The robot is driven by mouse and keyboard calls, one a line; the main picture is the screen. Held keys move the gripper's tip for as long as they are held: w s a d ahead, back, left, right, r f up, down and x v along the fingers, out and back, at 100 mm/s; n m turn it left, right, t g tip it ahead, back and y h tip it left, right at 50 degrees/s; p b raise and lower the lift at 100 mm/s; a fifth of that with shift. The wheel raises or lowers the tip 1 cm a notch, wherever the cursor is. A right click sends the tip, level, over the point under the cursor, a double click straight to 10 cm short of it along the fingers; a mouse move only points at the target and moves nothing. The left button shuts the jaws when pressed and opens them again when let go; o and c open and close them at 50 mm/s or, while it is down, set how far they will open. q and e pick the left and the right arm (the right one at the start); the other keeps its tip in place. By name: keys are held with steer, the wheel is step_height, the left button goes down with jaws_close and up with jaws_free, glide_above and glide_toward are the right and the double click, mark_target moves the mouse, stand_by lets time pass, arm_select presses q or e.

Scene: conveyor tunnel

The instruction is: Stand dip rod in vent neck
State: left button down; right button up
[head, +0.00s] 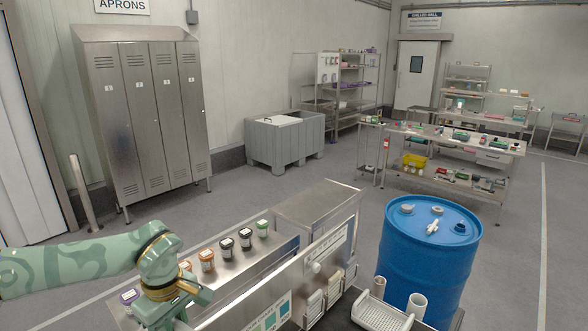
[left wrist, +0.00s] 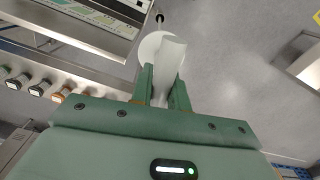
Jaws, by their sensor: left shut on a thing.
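A blue drum (head: 425,265) stands right of centre in the head view. Its lid carries a tan cap (head: 407,209), a ring-shaped fitting (head: 438,210) and a white fitting (head: 432,228); I cannot tell which is the vent neck. My left gripper (left wrist: 163,88) is shut on a white piece (left wrist: 172,58), seemingly the dip rod, with a round white disc and a thin dark-tipped end beyond it. My right gripper is out of view.
Lockers (head: 145,120) are behind.

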arm_select(q)
step_height(320, 180, up, 10)
steer(key=p, duration=0.7)
steer(key=shift+f, duration=0.25)
steer(key=shift+r, duration=1)
step_height(320, 180, up, 11)
steer(key=shift+f, duration=0.2)
steer(key=shift+f, duration=0.1)
